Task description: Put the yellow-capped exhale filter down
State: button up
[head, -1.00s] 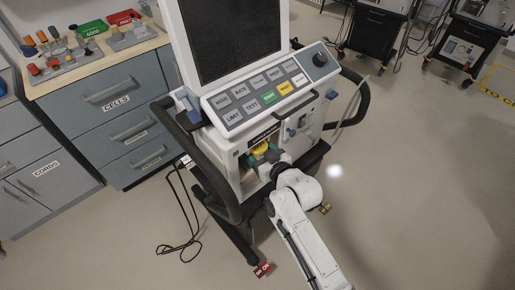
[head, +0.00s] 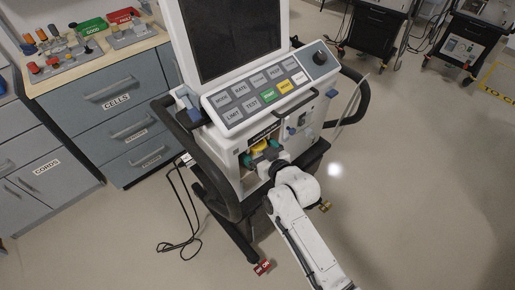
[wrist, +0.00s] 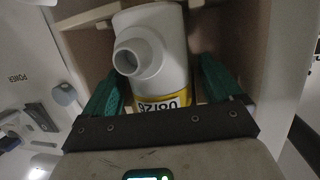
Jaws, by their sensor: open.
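The yellow-capped exhale filter (wrist: 160,62) is a white body with a side port and a yellow band bearing a printed label. It sits in a pale recess in the ventilator's front. In the head view its yellow cap (head: 261,146) shows at that recess. My gripper (wrist: 160,85) is open, with one green finger on each side of the filter. A gap shows beside the right finger; whether the left finger touches the filter is unclear. In the head view my gripper (head: 261,156) is at the recess, partly hidden by my wrist. The filter's lower end is hidden.
The ventilator (head: 232,165) has a button panel (head: 259,93) above the recess and black side rails. A counter (head: 80,75) with good and red trays and fittings stands left. A black cable (head: 185,225) lies on the floor.

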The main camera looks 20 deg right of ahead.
jog(key=shift+r, duration=0.25)
jog(key=shift+s+d, duration=0.1)
jog(key=shift+s, duration=0.25)
jog(key=b+v, duration=0.1)
jog(key=v, duration=1)
jog(key=s+f+g, duration=0.7)
jog(key=s+g, duration=0.1)
jog(key=s, duration=0.5)
jog(key=s+d+m+g+h, duration=0.1)
jog(key=s+d+g, duration=0.2)
jog(key=s, duration=0.4)
jog(key=s+d+m+g+h, duration=0.1)
jog(key=s+d+g, duration=0.2)
jog(key=s, duration=0.4)
jog(key=shift+f+h, duration=0.35)
jog(key=shift+h, duration=0.05)
jog(key=shift+s, duration=0.1)
